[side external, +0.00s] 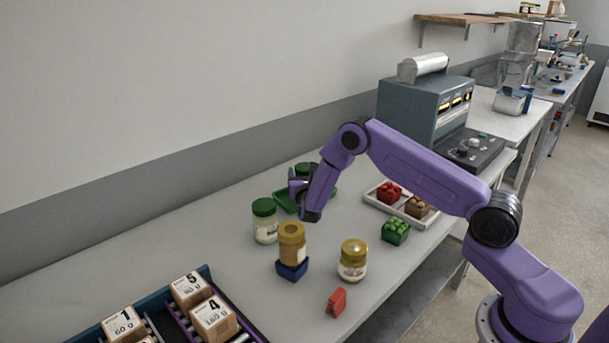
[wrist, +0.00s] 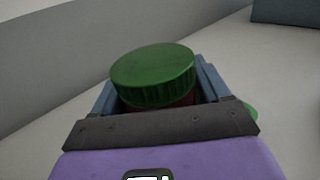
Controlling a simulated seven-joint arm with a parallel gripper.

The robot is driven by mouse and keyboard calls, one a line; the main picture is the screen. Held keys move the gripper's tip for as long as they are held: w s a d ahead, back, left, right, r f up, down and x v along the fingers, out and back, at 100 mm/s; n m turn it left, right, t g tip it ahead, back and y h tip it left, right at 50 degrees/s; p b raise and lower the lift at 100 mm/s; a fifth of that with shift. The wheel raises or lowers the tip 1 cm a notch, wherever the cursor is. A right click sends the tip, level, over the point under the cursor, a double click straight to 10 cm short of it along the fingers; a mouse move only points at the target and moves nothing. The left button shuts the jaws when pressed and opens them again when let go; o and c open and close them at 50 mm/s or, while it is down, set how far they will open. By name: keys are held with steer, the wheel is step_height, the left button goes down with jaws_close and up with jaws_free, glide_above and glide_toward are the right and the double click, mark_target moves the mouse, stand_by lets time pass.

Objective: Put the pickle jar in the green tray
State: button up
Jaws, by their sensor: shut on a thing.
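My gripper (side external: 299,184) is shut on a jar with a ribbed green lid (wrist: 153,73). Dark reddish contents show just under the lid in the wrist view. In the side view its green lid (side external: 303,169) shows behind my gripper, and its body is mostly hidden. The green tray (side external: 284,202) lies at or under the gripper, partly covered by it. I cannot tell whether the jar touches the tray. A second green-lidded jar (side external: 265,222) with pale contents and a white label stands upright in front of the tray. No label is readable, so I cannot tell which is the pickle jar.
Near the tray stand a tan-lidded jar (side external: 291,240) at a blue block (side external: 291,270), a gold-lidded jar (side external: 353,261), a red block (side external: 336,302) and a green block (side external: 395,231). A white tray (side external: 378,201) holds red and brown items. Numbered boxes (side external: 213,317) are front left.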

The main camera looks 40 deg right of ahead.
stand_by(0.3)
steer(key=o, duration=1.4)
steer(key=shift+f, duration=0.1)
